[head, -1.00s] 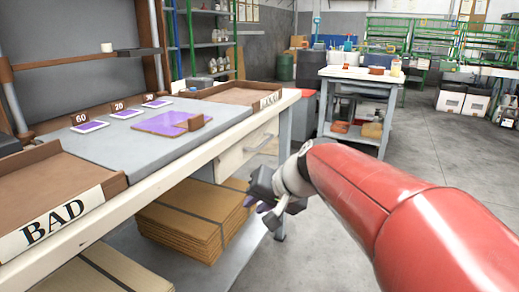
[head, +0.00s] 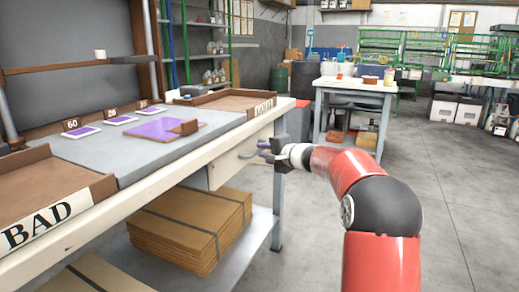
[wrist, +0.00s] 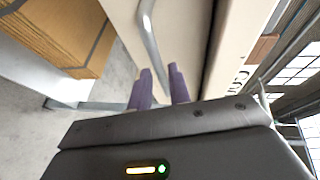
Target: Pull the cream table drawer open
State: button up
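The cream table drawer (head: 226,168) sits under the right part of the workbench top and looks shut. Its curved metal handle (wrist: 149,35) shows in the wrist view on the drawer's cream front (wrist: 185,30). My gripper (head: 262,150) is beside the drawer front, close to the handle. I cannot tell whether the fingers touch the handle.
The workbench's front edge (head: 150,182) runs just above the drawer, and a grey leg (head: 278,200) stands near my gripper. Stacked cardboard (head: 190,235) lies on the lower shelf. The floor (head: 455,200) to the right is clear. A white side table (head: 355,86) stands farther back.

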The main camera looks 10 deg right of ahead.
jog(key=shift+x, duration=1.3)
grip_shut()
jog(key=s+d+b, duration=0.9)
jog(key=s+d, duration=0.7)
jog(key=d, duration=0.5)
jog(key=shift+s, duration=0.3)
